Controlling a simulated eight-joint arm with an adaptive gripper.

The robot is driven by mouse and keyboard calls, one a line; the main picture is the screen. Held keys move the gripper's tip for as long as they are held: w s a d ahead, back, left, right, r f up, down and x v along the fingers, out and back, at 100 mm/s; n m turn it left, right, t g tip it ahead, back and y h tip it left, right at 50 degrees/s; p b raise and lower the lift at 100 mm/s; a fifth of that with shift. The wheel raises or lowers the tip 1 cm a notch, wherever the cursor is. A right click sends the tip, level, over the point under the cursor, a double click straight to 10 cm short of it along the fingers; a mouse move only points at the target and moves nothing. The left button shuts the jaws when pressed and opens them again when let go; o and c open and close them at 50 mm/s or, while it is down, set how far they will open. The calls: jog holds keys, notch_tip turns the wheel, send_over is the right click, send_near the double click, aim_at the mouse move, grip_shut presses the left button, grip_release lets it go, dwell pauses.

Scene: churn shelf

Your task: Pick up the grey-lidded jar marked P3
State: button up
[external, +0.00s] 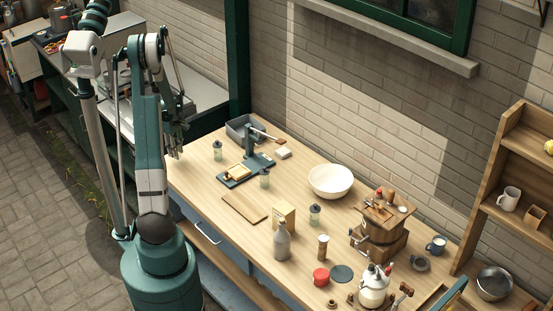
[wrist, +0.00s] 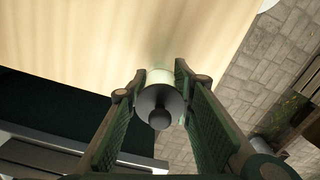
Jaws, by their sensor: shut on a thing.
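In the wrist view a jar (wrist: 160,78) with a round grey lid and dark knob sits between the fingers of my gripper (wrist: 160,84), which is shut on it. The jar is seen from its lid end, near the table edge; I cannot tell whether it touches the tabletop. No P3 mark is readable. In the external view my gripper (external: 175,151) is at the table's left end, and the held jar cannot be made out. Similar grey-lidded jars stand on the table: one at the back left (external: 217,151), one by the slicer board (external: 264,179), one near the middle (external: 315,216).
The wooden table (external: 190,180) carries a grey tray (external: 240,128), a blue-grey board device (external: 247,170), a white bowl (external: 330,181), a grey bottle (external: 282,242) and a wooden churn (external: 378,235). A shelf (external: 490,200) stands at right. The table's left end is fairly clear.

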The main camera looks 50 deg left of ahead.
jog(key=shift+r, duration=3.65)
